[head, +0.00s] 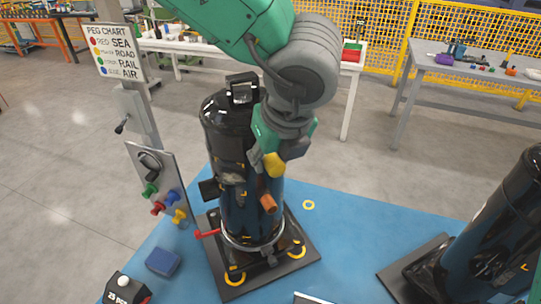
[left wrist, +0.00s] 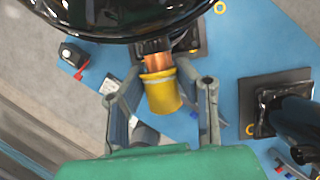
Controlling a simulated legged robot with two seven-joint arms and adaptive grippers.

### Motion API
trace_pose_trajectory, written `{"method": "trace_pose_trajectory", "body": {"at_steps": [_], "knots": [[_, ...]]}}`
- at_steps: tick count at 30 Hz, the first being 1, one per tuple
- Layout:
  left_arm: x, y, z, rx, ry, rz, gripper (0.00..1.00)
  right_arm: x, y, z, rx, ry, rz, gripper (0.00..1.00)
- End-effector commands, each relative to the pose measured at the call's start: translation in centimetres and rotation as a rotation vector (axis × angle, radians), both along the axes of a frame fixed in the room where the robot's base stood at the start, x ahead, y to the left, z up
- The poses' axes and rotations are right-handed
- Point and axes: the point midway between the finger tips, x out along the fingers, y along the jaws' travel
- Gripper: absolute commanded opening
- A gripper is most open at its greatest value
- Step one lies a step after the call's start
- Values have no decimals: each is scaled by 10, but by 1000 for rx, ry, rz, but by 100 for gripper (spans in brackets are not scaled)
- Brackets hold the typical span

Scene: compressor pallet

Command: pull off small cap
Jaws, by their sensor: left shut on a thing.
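The black compressor (head: 222,125) stands upright on a dark base plate in the middle of the head view. My left gripper (head: 283,155) comes down from above at its right side and is shut on a small yellow cap (head: 273,164). In the left wrist view the cap (left wrist: 163,94) sits between the two fingers, and copper pipe (left wrist: 157,62) shows directly beyond its rim. I cannot tell whether the cap is still seated on a pipe. A bare copper stub (head: 267,203) sticks out of the compressor below the cap in the head view. My right gripper is out of view.
A peg board (head: 155,190) with coloured pegs stands left of the compressor. A second black compressor (head: 490,235) is at the right on the blue pallet (head: 345,235). A blue block (head: 162,262) lies at front left. The pallet between the compressors is mostly clear.

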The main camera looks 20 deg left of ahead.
Motion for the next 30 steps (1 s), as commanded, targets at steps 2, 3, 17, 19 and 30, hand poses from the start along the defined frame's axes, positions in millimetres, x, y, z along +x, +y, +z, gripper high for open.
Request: {"method": "trace_pose_trajectory", "body": {"at_steps": [2, 3, 17, 19, 30], "knots": [[0, 0, 0, 0, 0, -1, 0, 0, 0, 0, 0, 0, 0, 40], [0, 0, 0, 0, 0, -1, 0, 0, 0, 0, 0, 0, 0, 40], [-13, -13, 0, -1, -1, -3, 0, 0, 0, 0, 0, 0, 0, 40], [-15, -15, 0, -1, -1, -3, 0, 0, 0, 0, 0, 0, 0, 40], [-29, -27, 0, 1, 2, -2, 0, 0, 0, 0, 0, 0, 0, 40]]}}
